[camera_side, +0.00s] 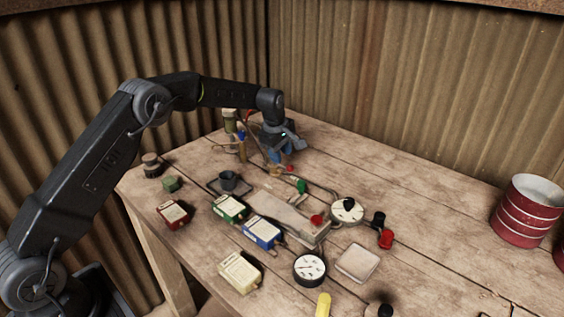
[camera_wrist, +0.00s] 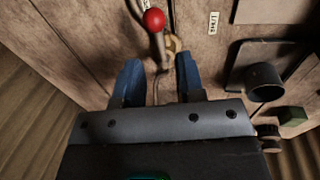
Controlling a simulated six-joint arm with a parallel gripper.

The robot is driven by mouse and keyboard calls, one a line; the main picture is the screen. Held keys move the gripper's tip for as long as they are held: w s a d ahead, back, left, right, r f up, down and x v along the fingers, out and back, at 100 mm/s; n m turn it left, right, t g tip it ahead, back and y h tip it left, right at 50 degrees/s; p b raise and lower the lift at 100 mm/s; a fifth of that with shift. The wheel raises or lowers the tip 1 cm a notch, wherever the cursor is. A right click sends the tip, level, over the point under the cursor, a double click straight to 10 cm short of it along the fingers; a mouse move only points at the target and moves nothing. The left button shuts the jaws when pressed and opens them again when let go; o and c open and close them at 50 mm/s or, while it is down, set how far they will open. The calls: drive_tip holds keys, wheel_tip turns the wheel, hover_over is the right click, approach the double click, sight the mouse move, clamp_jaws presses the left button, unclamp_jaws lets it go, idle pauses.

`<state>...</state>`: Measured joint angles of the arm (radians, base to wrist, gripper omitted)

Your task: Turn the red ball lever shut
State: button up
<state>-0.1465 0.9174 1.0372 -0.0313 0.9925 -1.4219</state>
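The red ball (camera_wrist: 154,19) tops a short lever at the upper middle of the wrist view. The lever runs down to a brass-coloured fitting (camera_wrist: 172,45) on the table. My gripper (camera_wrist: 158,72) is open, with its two blue fingers apart and nothing held between them. The ball lies beyond the fingertips, apart from them, and the fitting is just ahead of the gap. In the side view my gripper (camera_side: 281,157) points down at the back of the table, and the small red ball (camera_side: 290,169) shows just beside its fingertips. The fitting is mostly hidden there.
A dark cup (camera_side: 228,180) on a tray and a green block (camera_side: 171,184) stand left of the gripper. Upright bottles (camera_side: 230,120) and thin pipes crowd the gripper's left. Boxes, dials and a red knob (camera_side: 317,220) fill the front.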

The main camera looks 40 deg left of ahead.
sight(282, 166)
drive_tip(key=shift+w+f, duration=0.2)
drive_tip(key=shift+f, duration=0.75)
drive_tip(key=shift+w+f, duration=0.15)
drive_tip(key=shift+f, duration=0.8)
drive_tip(key=shift+c, duration=0.3)
clamp_jaws()
drive_tip(key=shift+d, duration=0.1)
